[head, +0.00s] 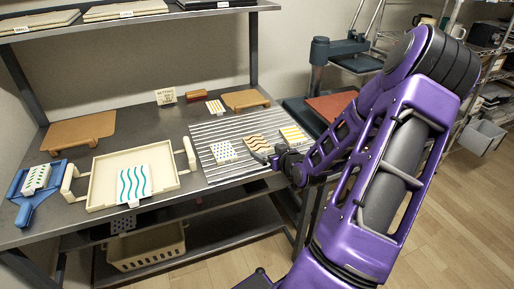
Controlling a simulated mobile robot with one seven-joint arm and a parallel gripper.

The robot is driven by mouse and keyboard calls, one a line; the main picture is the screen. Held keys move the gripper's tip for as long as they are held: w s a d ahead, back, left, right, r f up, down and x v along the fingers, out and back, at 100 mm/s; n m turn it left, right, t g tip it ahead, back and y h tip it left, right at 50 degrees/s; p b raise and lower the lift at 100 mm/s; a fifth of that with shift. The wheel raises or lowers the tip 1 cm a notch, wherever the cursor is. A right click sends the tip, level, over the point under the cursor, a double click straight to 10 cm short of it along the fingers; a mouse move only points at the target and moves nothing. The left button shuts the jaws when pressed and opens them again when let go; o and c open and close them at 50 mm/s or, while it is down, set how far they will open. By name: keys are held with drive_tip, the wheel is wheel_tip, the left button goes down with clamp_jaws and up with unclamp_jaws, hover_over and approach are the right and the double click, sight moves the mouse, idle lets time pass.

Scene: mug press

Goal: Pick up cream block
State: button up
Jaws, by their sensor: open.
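Several cream-coloured patterned blocks are in view, and I cannot tell which one the task means. On the striped mat (203,136) lie a block with dark dots (223,151), a block with brown waves (257,143) and a block with yellow stripes (293,134). A block with teal waves (133,184) sits in the cream tray (103,164). A block with dark green marks (36,179) rests on a blue holder (28,208). My gripper (264,158) is open beside the front of the brown-wave block. Whether it touches that block is unclear.
A press (338,52) is at the back right. A basket (147,247) is on the lower shelf. My purple arm hides the table's right part.

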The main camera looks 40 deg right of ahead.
sight(258, 145)
drive_tip(key=b+x, duration=0.1)
drive_tip(key=x, duration=0.6)
drive_tip(key=shift+w+d, duration=0.15)
drive_tip(key=shift+r, duration=0.1)
drive_tip(key=shift+c, duration=0.2)
drive_tip(key=c, duration=1.1)
